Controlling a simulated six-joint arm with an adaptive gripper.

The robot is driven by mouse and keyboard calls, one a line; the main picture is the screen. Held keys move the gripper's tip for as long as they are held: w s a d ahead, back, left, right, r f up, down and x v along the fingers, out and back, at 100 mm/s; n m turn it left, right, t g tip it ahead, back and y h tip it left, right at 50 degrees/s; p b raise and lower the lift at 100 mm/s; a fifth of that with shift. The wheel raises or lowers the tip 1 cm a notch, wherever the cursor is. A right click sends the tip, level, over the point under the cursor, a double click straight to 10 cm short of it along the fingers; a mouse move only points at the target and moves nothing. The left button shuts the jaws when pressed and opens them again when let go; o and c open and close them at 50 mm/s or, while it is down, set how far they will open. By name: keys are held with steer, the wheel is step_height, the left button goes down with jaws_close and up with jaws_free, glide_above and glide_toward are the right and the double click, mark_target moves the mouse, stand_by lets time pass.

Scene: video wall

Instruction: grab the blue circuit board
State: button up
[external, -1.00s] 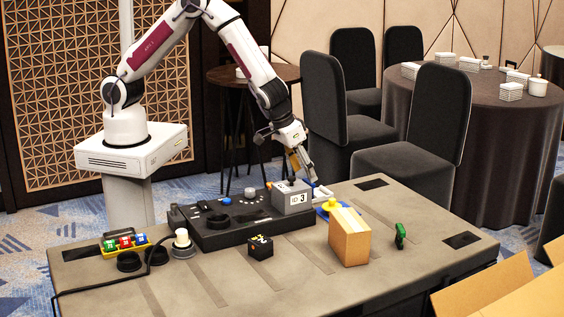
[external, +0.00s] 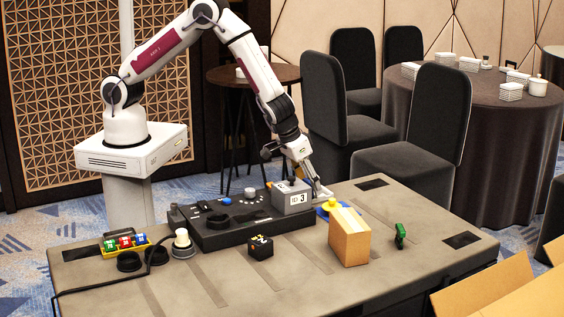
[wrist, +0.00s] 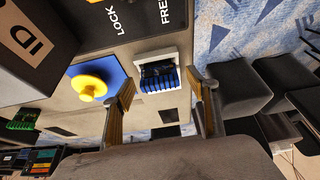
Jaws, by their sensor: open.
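The blue circuit board (wrist: 160,79), with dark ribs and a white part along its far edge, lies on the table in the wrist view. My gripper (wrist: 161,88) is open, with one finger left of the board and the other right of it. The board shows in the gap between the fingers, and nothing is held. How far the fingertips are above it is hard to tell. In the external view my gripper (external: 320,192) points down behind the grey ID 3 box, which with the cardboard box hides most of this spot.
A blue plate with a yellow knob (wrist: 90,87) sits close left of the fingers. The grey ID box (external: 292,198) on the black console (external: 225,238) stands beside my gripper. A cardboard box (external: 349,238) and a green board (external: 400,235) are nearer the front.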

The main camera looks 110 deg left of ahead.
stand_by(0.4)
steer(key=c, duration=1.1)
steer(key=shift+r, duration=0.1)
steer(key=shift+r, duration=4.95)
